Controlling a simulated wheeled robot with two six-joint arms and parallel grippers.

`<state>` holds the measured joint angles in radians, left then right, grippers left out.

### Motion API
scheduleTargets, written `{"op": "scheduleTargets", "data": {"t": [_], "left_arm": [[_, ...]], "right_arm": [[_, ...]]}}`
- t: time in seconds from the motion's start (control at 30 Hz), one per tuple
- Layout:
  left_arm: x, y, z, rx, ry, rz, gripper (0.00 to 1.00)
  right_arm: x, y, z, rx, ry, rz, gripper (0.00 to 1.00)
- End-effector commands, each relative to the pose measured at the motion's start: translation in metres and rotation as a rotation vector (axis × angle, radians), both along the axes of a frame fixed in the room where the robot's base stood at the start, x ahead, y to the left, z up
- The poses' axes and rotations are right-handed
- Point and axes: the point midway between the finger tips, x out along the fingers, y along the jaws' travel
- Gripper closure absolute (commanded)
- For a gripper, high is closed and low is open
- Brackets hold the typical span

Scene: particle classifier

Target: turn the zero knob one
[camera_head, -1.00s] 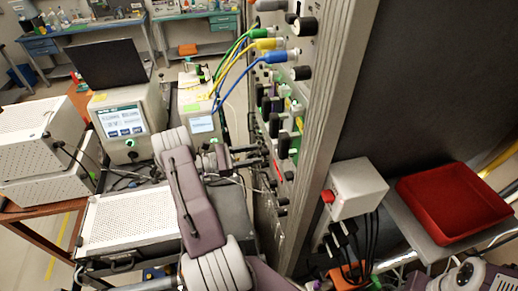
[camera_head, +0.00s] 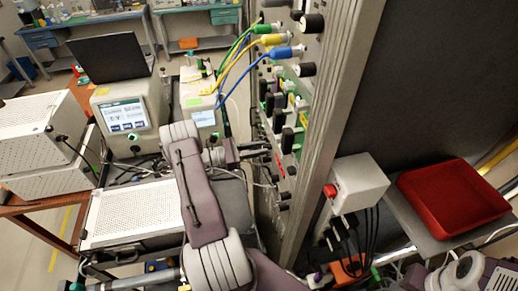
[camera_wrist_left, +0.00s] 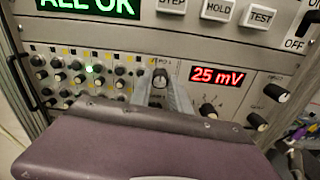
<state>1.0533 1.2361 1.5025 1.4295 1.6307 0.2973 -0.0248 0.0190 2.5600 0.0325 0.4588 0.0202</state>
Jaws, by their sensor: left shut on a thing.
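In the left wrist view a small dark knob with a light pointer mark (camera_wrist_left: 160,76) sits on the rack panel, left of a red display reading 25 mV (camera_wrist_left: 217,77). The print above it is only partly legible, so I cannot tell from its label whether it is the zero knob. My left gripper (camera_wrist_left: 163,88) has its fingers on both sides of this knob and is shut on it. In the head view my left gripper (camera_head: 262,149) reaches the rack front from the left; the fingertips and knob are too small to make out. My right gripper is out of view.
Several small knobs (camera_wrist_left: 92,80) lie left of the gripper, and larger black knobs (camera_wrist_left: 276,92) lie right. Yellow and blue cables (camera_head: 235,66) hang from the rack above my arm. A red tray (camera_head: 453,228) and a white box with a red button (camera_head: 358,184) are right of the rack.

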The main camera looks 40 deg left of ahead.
Motion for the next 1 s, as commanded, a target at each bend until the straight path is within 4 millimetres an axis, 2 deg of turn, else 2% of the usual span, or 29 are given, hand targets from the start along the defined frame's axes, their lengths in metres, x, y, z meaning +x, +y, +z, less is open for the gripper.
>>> {"op": "scheduleTargets", "data": {"t": [0.4,1.0], "left_arm": [[0.0002,0.0007,0.0000,-0.253,0.202,0.000,1.00],[0.0005,0.0013,0.0006,-0.699,0.557,0.002,1.00]], "right_arm": [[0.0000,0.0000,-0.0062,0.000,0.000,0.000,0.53],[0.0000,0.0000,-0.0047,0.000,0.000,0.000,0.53]]}}
